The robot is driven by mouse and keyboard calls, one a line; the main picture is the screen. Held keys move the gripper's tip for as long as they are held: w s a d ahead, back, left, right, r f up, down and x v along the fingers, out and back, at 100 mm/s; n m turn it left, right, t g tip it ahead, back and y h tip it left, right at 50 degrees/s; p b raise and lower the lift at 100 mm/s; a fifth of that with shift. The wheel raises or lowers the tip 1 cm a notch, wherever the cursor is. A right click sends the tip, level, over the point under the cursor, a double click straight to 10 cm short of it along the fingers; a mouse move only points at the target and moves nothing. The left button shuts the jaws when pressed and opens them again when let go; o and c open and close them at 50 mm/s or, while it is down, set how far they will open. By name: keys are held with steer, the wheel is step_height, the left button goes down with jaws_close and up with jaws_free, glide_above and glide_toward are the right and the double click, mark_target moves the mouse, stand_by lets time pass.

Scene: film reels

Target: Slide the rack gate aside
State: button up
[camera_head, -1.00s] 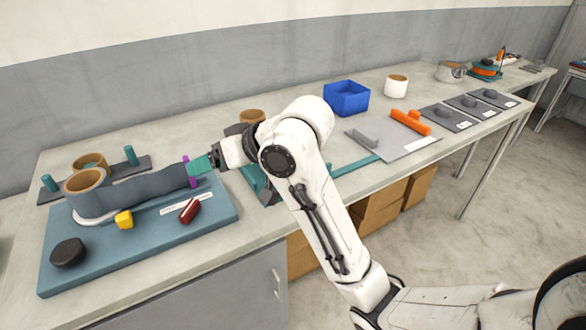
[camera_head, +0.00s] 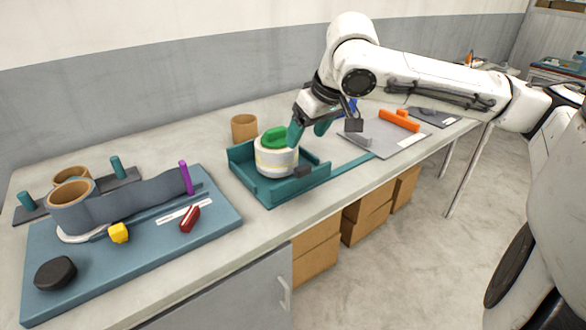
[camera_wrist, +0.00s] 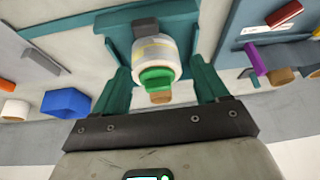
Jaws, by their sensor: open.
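The teal rack (camera_head: 262,188) is an open-fronted tray on the bench, with a white reel (camera_head: 276,160) with a green top (camera_head: 277,139) in it. A small dark block (camera_head: 303,171) sits at its front right; it also shows in the wrist view (camera_wrist: 145,27). A teal strip (camera_head: 352,166) runs right from the rack along the bench. I cannot tell for sure which part is the gate.
A blue mat (camera_head: 130,250) at left holds a grey film strip (camera_head: 135,197), a purple bar (camera_head: 186,178), a yellow block (camera_head: 119,233), a red block (camera_head: 190,218) and a black puck (camera_head: 56,273). A tan cup (camera_head: 245,127) stands behind the rack. A grey plate with an orange bar (camera_head: 400,120) lies right.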

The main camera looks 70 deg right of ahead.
mark_target(303, 167)
steer(key=x, duration=0.3)
steer(key=s+b+x, duration=0.1)
steer(key=x, duration=0.3)
steer(key=s+d+x, duration=0.1)
steer(key=x, duration=0.3)
steer(key=shift+s+f+b, duration=0.2)
steer(key=shift+f+b, duration=0.1)
steer(key=shift+f, duration=0.15)
jaws_close()
